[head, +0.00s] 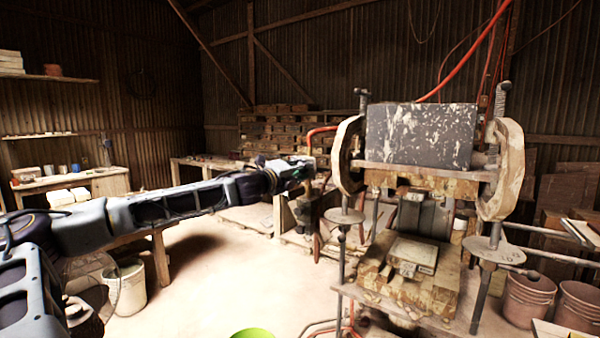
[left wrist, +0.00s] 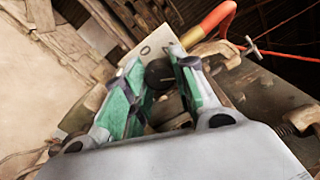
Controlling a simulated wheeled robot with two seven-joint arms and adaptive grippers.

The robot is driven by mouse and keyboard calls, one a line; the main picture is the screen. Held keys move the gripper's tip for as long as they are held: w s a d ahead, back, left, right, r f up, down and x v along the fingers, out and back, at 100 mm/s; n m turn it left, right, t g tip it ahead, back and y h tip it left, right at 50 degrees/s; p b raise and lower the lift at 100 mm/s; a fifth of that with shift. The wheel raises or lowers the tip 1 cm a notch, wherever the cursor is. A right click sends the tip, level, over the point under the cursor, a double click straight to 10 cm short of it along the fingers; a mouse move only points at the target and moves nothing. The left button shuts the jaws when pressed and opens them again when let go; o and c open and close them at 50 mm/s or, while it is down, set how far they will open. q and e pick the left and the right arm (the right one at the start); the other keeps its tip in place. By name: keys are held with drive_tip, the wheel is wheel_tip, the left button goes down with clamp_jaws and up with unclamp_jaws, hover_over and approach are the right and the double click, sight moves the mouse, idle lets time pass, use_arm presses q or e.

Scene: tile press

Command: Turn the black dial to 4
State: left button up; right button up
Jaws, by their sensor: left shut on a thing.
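The black dial (left wrist: 158,73) shows in the left wrist view between the green-padded fingers of my left gripper (left wrist: 160,80). It sits against a pale plate (left wrist: 150,46) that bears a small ring-shaped mark. The fingers are shut on the dial's sides. In the head view my left gripper (head: 305,168) reaches in from the left, beside the left side of the tile press (head: 420,180). The dial cannot be made out in the head view. Its numbers and pointer are not readable in either view. My right gripper is not in view.
An orange-red handle (left wrist: 210,22) stands close behind the plate in the left wrist view. The press's round left wheel (head: 347,155) is just right of my gripper. A white bucket (head: 126,288) and a workbench (head: 75,183) are at the left. The floor between is clear.

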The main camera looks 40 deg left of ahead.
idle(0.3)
use_arm(q)
drive_tip(key=o, duration=1)
drive_tip(key=shift+a, duration=0.1)
drive_tip(key=shift+o, duration=0.2)
drive_tip(key=shift+s, duration=0.2)
drive_tip(key=s+d, duration=0.1)
drive_tip(key=s, duration=1)
drive_tip(key=shift+s+f, duration=0.15)
drive_tip(key=shift+s, duration=0.15)
drive_tip(key=shift+d, duration=0.1)
idle(0.4)
